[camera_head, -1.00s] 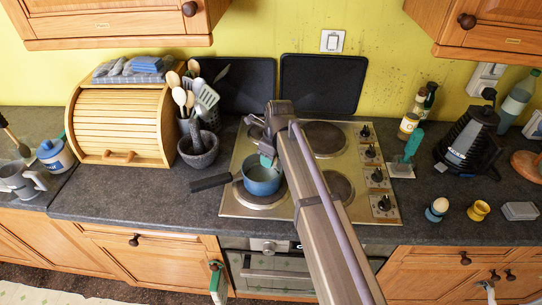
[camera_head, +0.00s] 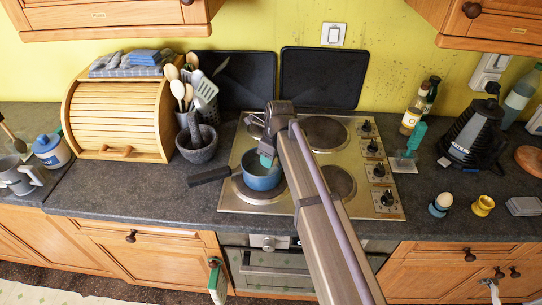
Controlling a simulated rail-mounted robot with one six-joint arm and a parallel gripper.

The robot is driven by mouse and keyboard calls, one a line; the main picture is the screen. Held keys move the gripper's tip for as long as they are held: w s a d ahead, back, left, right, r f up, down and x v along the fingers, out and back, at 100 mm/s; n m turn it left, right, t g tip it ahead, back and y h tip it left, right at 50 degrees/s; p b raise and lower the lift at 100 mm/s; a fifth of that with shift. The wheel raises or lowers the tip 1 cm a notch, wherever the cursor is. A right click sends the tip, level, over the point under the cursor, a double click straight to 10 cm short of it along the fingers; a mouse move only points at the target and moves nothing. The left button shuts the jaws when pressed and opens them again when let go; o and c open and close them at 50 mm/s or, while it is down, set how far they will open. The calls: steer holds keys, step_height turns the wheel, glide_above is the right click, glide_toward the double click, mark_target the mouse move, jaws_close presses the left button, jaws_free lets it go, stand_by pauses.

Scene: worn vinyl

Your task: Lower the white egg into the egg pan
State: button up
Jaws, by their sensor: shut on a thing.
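The egg pan is a small blue saucepan (camera_head: 262,183) with a black handle, standing on the left of the hob. My gripper (camera_head: 266,161) is over the pan's mouth, its teal fingertips at or just inside the rim. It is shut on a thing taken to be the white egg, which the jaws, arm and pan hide. Whether it touches the pan's bottom cannot be seen. Another pale egg (camera_head: 444,199) sits in a blue egg cup (camera_head: 437,210) on the right counter.
The steel hob (camera_head: 236,200) has several plates and a knob column at right. A stone mortar (camera_head: 198,150) stands close left of the pan handle. A yellow egg cup (camera_head: 483,206), black kettle (camera_head: 470,135) and bottle (camera_head: 412,118) stand at right. The front counter is clear.

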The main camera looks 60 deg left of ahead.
steer(key=shift+f+b, duration=1.05)
stand_by(0.4)
steer(key=o, duration=1)
steer(key=shift+r, duration=0.1)
steer(key=r+p, duration=0.3)
steer(key=d+r+p, duration=0.1)
steer(key=r+p, duration=0.7)
steer(key=shift+w+d, duration=0.25)
steer(key=shift+w, duration=0.1)
steer(key=shift+f, duration=0.15)
steer(key=shift+f, duration=0.1)
